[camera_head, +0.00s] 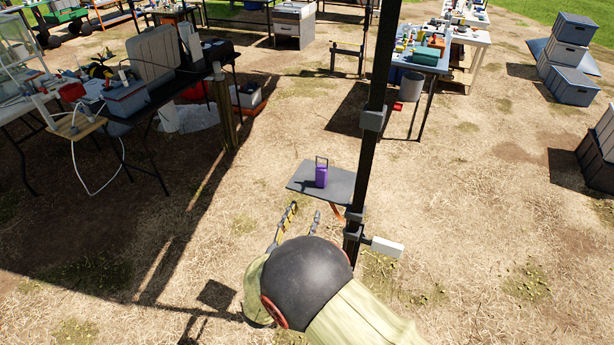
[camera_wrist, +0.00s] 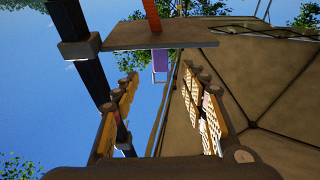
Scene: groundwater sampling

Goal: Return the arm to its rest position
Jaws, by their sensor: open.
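My gripper (camera_head: 302,210) is open, its two fingers pointing away from me toward a small grey shelf (camera_head: 342,187) on a dark post. A purple box-shaped item (camera_head: 321,176) with a dark handle frame stands upright on this shelf, apart from my fingers. In the wrist view, my gripper (camera_wrist: 161,78) shows two spread, yellow-padded fingers with nothing held between them. That view appears upside down: the shelf (camera_wrist: 190,43) is near the top, and part of the purple item (camera_wrist: 160,62) shows beyond the fingertips.
The dark post (camera_head: 369,150) rises close to the right of my gripper, with a pale box (camera_head: 387,247) fixed low on it. A cluttered dark table (camera_head: 190,76) stands at the left. Grey crates (camera_head: 573,86) are stacked at the right. Open dry ground lies between them.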

